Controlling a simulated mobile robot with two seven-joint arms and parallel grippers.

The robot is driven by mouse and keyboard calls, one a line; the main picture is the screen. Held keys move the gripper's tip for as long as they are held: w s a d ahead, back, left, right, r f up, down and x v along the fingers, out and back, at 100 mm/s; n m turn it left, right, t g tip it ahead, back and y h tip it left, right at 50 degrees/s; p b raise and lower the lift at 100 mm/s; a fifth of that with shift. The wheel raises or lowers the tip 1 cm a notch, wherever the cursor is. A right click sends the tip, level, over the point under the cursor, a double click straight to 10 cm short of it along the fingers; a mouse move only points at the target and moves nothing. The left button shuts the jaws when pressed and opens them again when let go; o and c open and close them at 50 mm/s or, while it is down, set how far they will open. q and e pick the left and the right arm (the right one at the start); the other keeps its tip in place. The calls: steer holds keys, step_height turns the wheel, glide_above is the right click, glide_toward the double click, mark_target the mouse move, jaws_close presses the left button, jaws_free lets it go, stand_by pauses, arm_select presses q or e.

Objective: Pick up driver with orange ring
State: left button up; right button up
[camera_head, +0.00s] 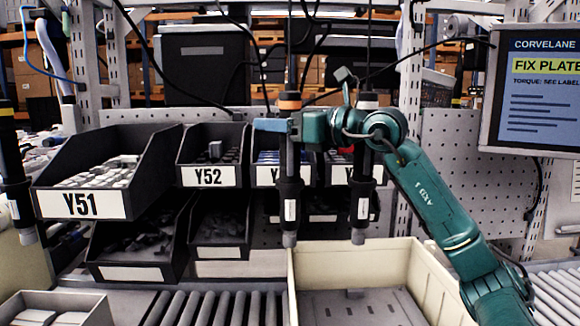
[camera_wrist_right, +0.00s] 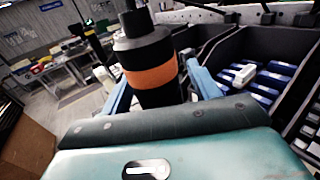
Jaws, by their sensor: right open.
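The driver with the orange ring (camera_head: 290,200) hangs upright from a cable in the middle of the head view, its orange band near the top. My right gripper (camera_head: 284,125) reaches it from the right, with a blue finger showing beside the driver's upper part. In the right wrist view the driver (camera_wrist_right: 155,70) stands between the two blue fingers of the right gripper (camera_wrist_right: 162,88). The fingers are open, one on each side, level with the orange band. Whether either finger touches the driver is unclear. My left gripper is not in view.
A second driver with a pale ring (camera_head: 361,205) hangs close to the right, partly behind my arm. Another driver (camera_head: 17,195) hangs at the far left. Black bins, such as Y51 (camera_head: 150,185), stand behind. A cream crate (camera_head: 345,256) and a roller conveyor (camera_head: 215,308) lie below.

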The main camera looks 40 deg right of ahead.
jaws_close()
steer(key=shift+r, duration=0.1)
stand_by(0.4)
